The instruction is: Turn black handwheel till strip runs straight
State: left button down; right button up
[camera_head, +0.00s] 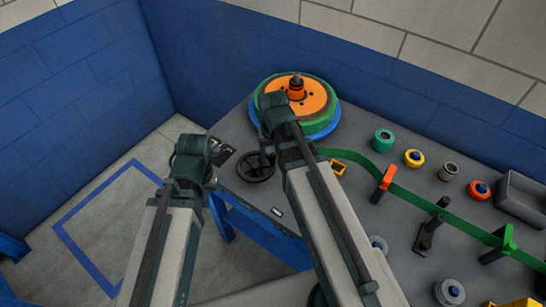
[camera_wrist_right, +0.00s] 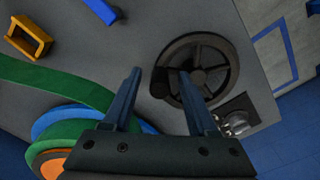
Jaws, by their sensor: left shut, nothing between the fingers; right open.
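The black handwheel (camera_head: 256,168) lies at the near left corner of the grey panel. It also shows in the right wrist view (camera_wrist_right: 222,73), spoked, with a dark knob on its left rim. My right gripper (camera_wrist_right: 160,76) is open, its fingertips appearing either side of the knob and rim; contact cannot be told. My left gripper (camera_head: 194,150) is shut and empty, left of the panel corner, its fingertips not clearly seen. The green strip (camera_head: 345,155) leaves the reel with a bend, passes the orange guide (camera_head: 386,178) and runs right to a green guide (camera_head: 505,240).
A reel with an orange hub (camera_head: 312,96) stands behind my right arm. A yellow bracket (camera_head: 338,168) sits right of that arm. Several coloured rollers and a black post (camera_head: 428,236) crowd the right side. A small metal part (camera_wrist_right: 236,122) is close to the wheel.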

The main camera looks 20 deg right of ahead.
jog(key=shift+r, duration=0.1)
notch_tip(320, 180, up, 14)
jog(key=p, duration=1.3)
jog(key=shift+f+p, duration=0.2)
jog(key=shift+p, duration=0.2)
jog(key=s+a+f+n+h+b, duration=0.1)
jog(key=s+a+f+n+b, duration=0.4)
jog(key=s+a, duration=0.4)
jog(key=shift+a+f+b, duration=0.8)
jog(key=shift+a+b, duration=0.05)
jog(key=shift+a, duration=0.15)
